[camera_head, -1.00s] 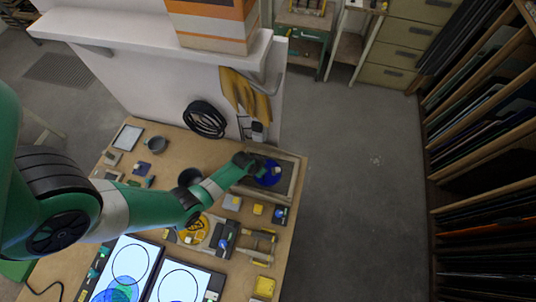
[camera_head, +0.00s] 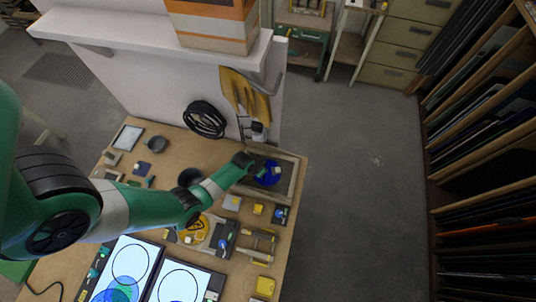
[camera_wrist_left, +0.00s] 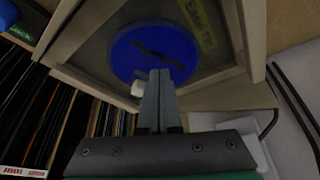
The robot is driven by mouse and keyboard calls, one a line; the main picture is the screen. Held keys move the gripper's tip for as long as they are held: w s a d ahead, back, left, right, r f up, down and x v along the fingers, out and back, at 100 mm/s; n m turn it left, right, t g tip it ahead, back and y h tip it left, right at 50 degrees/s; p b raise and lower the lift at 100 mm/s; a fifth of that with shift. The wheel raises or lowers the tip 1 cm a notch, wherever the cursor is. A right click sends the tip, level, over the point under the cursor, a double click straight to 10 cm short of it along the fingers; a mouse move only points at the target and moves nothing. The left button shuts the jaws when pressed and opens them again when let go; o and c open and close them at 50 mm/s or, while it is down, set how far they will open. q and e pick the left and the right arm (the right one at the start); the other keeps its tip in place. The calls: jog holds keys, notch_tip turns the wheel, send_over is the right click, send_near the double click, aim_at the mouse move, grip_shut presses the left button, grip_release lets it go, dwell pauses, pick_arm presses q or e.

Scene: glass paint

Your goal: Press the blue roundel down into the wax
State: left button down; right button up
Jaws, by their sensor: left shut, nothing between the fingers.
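The blue roundel (camera_head: 268,174) lies in a shallow wood-framed tray (camera_head: 292,178) at the far right corner of the bench. In the left wrist view the roundel (camera_wrist_left: 150,42) is a flat dark blue disc with a dark irregular mark across it. A small white knob (camera_wrist_left: 138,89) is at its edge. My left gripper (camera_wrist_left: 156,74) is shut and empty, its fingertips overlapping the roundel's near edge in that view; I cannot tell whether they touch it. The wax is hard to make out under the roundel. My right gripper is not in view.
A yellow label (camera_wrist_left: 199,24) lies beside the roundel in the tray. Yellow blocks, a dark cup (camera_head: 190,177) and lit panels (camera_head: 178,284) crowd the bench.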

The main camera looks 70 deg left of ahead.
pick_arm(q)
jog(key=shift+f+b, duration=0.7)
dwell(0.6)
dwell(0.6)
notch_tip(320, 180, up, 7)
jog(key=p, duration=0.7)
dwell(0.4)
